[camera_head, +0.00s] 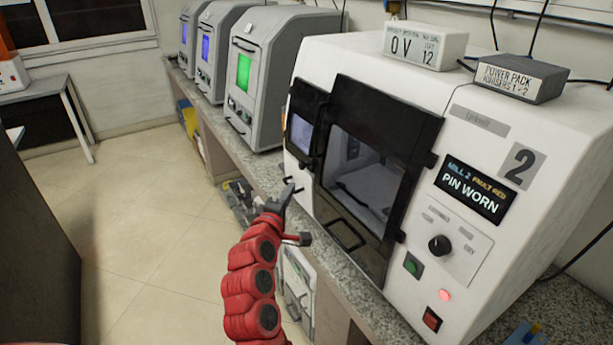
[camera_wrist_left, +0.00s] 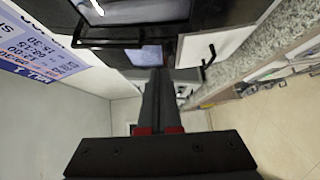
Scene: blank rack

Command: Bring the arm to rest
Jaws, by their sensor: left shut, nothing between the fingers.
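My left arm (camera_head: 252,283) is red and segmented. It reaches up from the bottom middle of the head view, in front of the white machine's left side. My left gripper (camera_head: 286,192) is dark and shut, with nothing between its fingers. In the head view it appears close to the small dark handle by the machine's lower left corner; I cannot tell whether they touch. In the left wrist view the fingers (camera_wrist_left: 157,78) lie together and point toward the machine's dark front. My right arm and gripper are out of view.
The white machine (camera_head: 540,205) stands on a speckled counter (camera_head: 372,303); its display (camera_head: 474,188) reads "PIN WORN". Its dark-framed door (camera_head: 377,172) looks shut. Several grey machines (camera_head: 268,70) stand behind along the counter. The tiled floor (camera_head: 140,230) at left is clear.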

